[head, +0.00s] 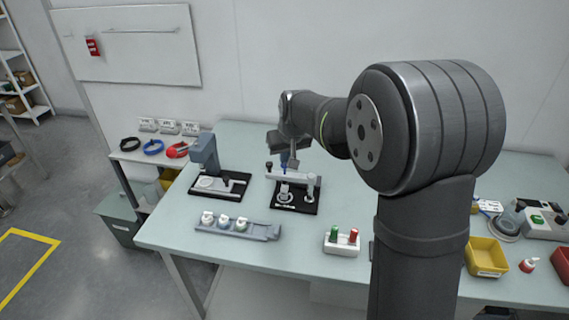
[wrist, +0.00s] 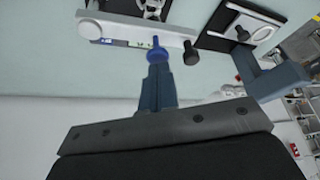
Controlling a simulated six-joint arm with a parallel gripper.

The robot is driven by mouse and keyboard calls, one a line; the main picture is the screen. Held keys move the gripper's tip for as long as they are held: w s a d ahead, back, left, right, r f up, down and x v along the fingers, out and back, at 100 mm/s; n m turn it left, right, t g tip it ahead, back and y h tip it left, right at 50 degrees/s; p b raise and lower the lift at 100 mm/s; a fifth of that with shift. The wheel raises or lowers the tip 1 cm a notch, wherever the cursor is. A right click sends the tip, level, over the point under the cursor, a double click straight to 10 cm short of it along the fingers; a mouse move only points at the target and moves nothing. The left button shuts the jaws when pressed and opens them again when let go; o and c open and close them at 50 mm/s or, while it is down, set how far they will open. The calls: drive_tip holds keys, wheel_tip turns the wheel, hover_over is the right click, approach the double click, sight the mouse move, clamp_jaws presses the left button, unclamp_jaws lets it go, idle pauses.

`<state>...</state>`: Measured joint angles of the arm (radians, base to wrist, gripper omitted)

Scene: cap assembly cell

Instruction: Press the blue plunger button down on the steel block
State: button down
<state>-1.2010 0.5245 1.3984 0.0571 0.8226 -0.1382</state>
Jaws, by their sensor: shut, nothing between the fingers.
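The steel block (wrist: 125,30) is a pale bar with a small display and green marks, seen upside down at the top of the wrist view. In the head view the block (head: 309,178) stands on a black base plate at the table's middle. The blue plunger button (wrist: 157,54) sticks out from the block. My gripper (wrist: 158,72) is shut and empty, its blue-grey fingertips lined up with the button and overlapping its edge. I cannot tell whether they touch. In the head view my gripper (head: 292,163) is just above the block, and the button is mostly hidden.
A dark knob (wrist: 191,56) sits beside the button. A blue-grey press (head: 204,152) stands to the left. A grey rack (head: 262,232) with several capped pieces and a white holder (head: 342,243) with green and red pieces lie in front.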

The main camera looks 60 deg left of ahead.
drive_tip(key=shift+f, duration=1.35)
drive_tip(key=shift+r, duration=0.15)
idle(0.8)
drive_tip(key=shift+r, duration=1.4)
drive_tip(key=shift+r, duration=0.1)
